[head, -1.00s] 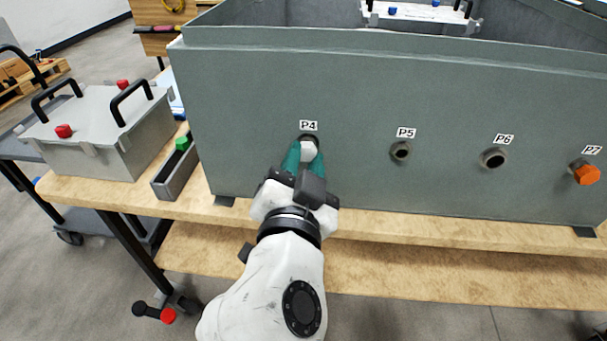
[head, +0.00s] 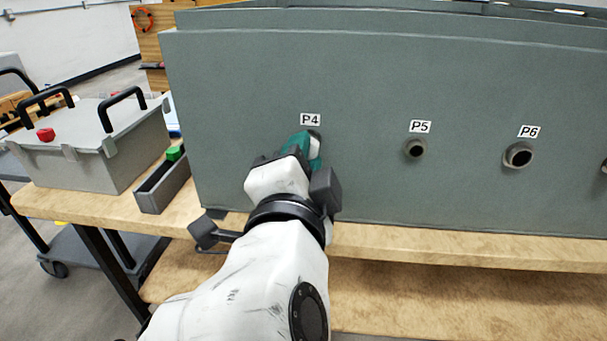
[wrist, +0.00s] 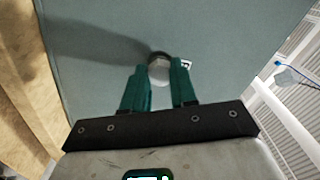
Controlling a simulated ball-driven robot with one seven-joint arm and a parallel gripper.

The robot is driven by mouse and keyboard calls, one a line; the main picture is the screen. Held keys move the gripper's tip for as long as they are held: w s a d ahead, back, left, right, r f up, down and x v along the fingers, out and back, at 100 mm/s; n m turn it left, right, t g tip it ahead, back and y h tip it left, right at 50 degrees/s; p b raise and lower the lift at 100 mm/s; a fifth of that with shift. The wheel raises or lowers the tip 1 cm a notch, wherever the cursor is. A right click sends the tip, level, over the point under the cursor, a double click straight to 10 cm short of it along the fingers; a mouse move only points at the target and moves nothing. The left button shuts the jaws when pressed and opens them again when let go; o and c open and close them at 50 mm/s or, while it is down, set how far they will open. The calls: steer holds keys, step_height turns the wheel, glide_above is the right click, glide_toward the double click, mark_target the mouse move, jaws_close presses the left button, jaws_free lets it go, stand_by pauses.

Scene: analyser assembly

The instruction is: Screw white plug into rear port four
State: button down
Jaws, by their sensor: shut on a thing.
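The white plug (head: 314,147) is between the teal fingers of my gripper (head: 307,146), at the port under the P4 label (head: 311,120) on the grey-green enclosure (head: 240,90). In the wrist view the white plug (wrist: 160,72) shows between the fingertips of my gripper (wrist: 160,85), with the dark port ring (wrist: 158,55) just beyond it. My gripper is shut on the plug. The plug meets or nearly meets the port; how deep it sits is hidden by the fingers.
Open ports P5 (head: 414,148) and P6 (head: 518,155) lie to the right. A narrow grey tray (head: 160,187) with a green plug (head: 175,153) stands on the wooden bench (head: 85,205) at left. A grey box (head: 90,150) with black handles stands beside it.

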steer(key=shift+r+m+b, duration=0.1)
steer(key=shift+m+b, duration=2.5)
steer(key=c, duration=1)
jaws_free()
